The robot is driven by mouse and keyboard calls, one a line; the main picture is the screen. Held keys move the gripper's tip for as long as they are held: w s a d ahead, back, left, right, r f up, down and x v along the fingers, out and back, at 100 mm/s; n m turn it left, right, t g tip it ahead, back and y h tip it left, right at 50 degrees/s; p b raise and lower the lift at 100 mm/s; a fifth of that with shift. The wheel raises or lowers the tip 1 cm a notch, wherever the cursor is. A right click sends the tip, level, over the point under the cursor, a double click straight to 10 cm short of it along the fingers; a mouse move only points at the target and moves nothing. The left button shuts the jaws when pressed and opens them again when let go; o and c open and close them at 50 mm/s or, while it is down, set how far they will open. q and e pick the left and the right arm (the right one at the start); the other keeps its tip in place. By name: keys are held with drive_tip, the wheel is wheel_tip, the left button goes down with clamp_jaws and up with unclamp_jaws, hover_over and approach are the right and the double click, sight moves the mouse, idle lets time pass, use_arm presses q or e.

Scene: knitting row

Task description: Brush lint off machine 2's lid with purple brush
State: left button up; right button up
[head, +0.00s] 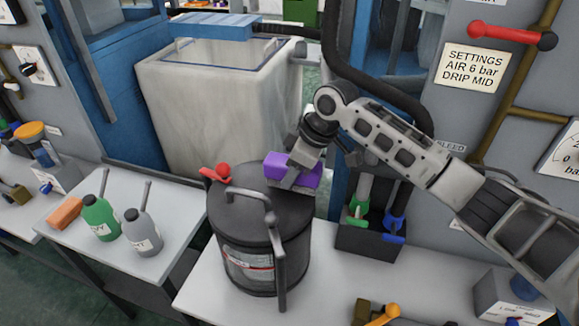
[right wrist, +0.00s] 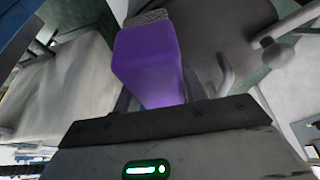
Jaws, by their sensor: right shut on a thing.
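My right gripper (head: 296,166) reaches in from the right and is shut on the purple brush (head: 278,163). The brush is at the back right of the dark lid (head: 234,181) of a round drum, bristle side down. I cannot tell whether the bristles touch the lid. In the right wrist view the purple block of the brush (right wrist: 148,62) sticks out from the gripper, with grey bristles at its far end. No lint shows clearly on the lid, and no machine number is readable. My left gripper is out of view.
A bent grey handle (head: 262,200) rises over the lid, and a red knob (head: 221,171) sits at its left. A holder with green and blue tools (head: 365,242) stands right of the drum. Green (head: 98,219) and grey (head: 142,234) bottles stand left. A large pale bin (head: 200,110) is behind.

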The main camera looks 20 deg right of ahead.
sight(267, 157)
drive_tip(key=shift+w+a, duration=0.6)
drive_tip(key=shift+a, duration=0.4)
drive_tip(key=shift+w+a, duration=0.6)
drive_tip(key=shift+a, duration=0.35)
drive_tip(key=shift+w+a+f, duration=0.1)
drive_tip(key=shift+w+a, duration=0.35)
drive_tip(key=shift+a, duration=0.2)
drive_tip(key=shift+w+a, duration=0.4)
drive_tip(key=shift+a, duration=0.25)
